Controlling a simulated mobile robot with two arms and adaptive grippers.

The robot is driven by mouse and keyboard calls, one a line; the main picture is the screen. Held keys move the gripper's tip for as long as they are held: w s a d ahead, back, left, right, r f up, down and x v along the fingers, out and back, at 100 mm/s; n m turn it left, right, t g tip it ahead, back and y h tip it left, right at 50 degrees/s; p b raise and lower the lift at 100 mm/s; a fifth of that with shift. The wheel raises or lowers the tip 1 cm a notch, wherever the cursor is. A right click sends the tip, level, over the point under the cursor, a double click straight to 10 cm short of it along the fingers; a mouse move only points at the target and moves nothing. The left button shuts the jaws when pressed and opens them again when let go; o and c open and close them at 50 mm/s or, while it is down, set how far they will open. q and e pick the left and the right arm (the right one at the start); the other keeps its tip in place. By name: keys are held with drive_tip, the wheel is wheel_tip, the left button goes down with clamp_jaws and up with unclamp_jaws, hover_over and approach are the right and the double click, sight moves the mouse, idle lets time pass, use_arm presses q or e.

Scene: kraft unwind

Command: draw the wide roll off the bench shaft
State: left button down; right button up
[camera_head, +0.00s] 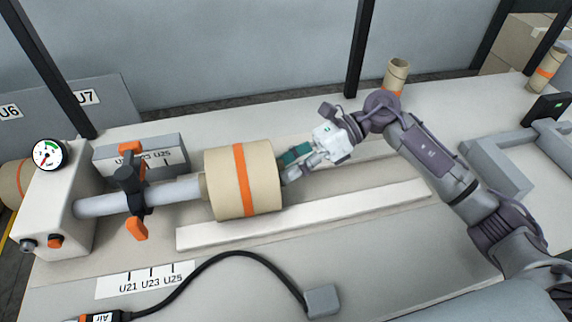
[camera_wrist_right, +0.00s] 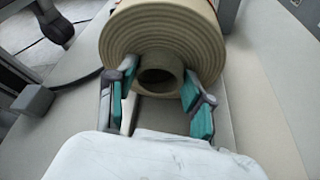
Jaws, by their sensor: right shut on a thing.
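The wide roll (camera_head: 220,187) is tan kraft with an orange band. It sits at the right end of the grey bench shaft (camera_head: 98,199), which runs from the white box at left into the roll's left side. My right gripper (camera_head: 291,166) is at the roll's right end. In the right wrist view, its teal-padded fingers (camera_wrist_right: 158,88) lie on either side of the roll's hollow core (camera_wrist_right: 160,76), shut on it. How far the shaft reaches inside the roll is hidden. My left gripper is not in view.
A dark clamp with orange handles (camera_head: 131,180) stands around the shaft. The white unit with a gauge (camera_head: 62,200) is at left. A pale rail (camera_head: 330,212) lies in front of the roll. A small roll (camera_head: 397,76) stands behind. A black hose (camera_head: 205,273) lies in front.

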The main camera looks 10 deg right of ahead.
drive_tip(key=o, duration=1.5)
